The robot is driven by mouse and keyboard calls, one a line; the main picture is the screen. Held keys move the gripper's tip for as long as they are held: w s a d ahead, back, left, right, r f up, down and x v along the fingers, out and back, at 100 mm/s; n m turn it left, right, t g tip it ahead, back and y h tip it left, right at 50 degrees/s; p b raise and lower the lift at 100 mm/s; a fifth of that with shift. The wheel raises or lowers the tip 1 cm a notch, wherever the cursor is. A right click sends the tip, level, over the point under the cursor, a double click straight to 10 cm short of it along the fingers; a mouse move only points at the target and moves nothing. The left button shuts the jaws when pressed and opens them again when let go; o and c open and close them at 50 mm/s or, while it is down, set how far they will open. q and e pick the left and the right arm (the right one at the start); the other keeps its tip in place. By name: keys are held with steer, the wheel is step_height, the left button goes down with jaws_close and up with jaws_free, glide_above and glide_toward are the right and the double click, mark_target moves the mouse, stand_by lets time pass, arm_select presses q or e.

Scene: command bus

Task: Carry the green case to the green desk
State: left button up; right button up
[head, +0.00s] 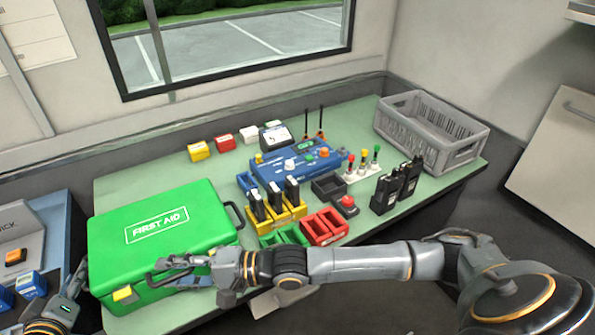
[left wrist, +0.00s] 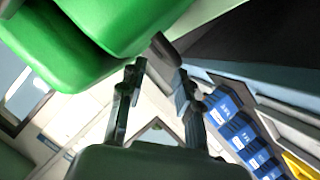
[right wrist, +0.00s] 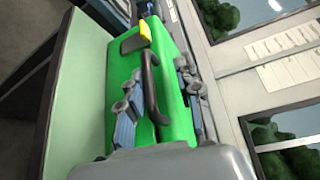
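The green first aid case (head: 165,218) lies flat at the left end of the green desk (head: 350,118); I cannot tell whether it touches the top. My right gripper (head: 158,273) is at the case's front face. In the right wrist view its fingers stand apart on either side of the case's dark handle (right wrist: 152,95), with visible gaps. My left gripper (head: 78,278) is beside the case's left end. In the left wrist view its fingers (left wrist: 160,72) are apart, with a dark handle-like part (left wrist: 166,48) just ahead of the tips and the green case (left wrist: 85,45) above.
On the desk right of the case stand a charger with radios (head: 275,205), red bins (head: 325,227), a blue console (head: 300,163), black radios (head: 398,186) and a grey crate (head: 430,130). A blue side surface with blue boxes (head: 30,284) is at the left.

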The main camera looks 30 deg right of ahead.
steer(key=shift+s+d, duration=0.1)
arm_select(q)
steer(key=v, duration=0.4)
steer(key=shift+s, duration=0.1)
arm_select(e)
steer(key=v, duration=1.1)
steer(key=shift+s+d, duration=0.15)
steer(key=shift+d, duration=0.2)
arm_select(q)
steer(key=shift+a, duration=0.1)
